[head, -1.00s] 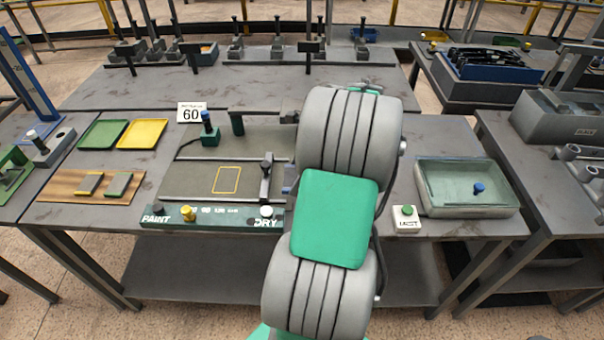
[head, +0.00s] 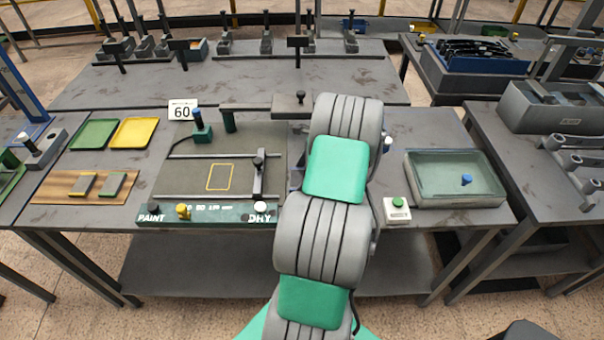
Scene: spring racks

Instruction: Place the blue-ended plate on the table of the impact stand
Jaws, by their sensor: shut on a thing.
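My arm rises through the middle of the head view, and its grey and green links hide my gripper and whatever it holds. I cannot make out the blue-ended plate. A small bluish patch shows at the left edge of the arm, too little to name. A wooden board (head: 52,189) on the main table carries a yellow-ended plate (head: 83,183) and a green-ended plate (head: 112,184).
A coating bed (head: 182,181) with a yellow outline and a crossbar (head: 259,174) lies left of my arm. A green tray (head: 94,134) and yellow tray (head: 133,132) lie behind the board. A glass-like basin (head: 455,188) and green-button box (head: 397,210) stand right.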

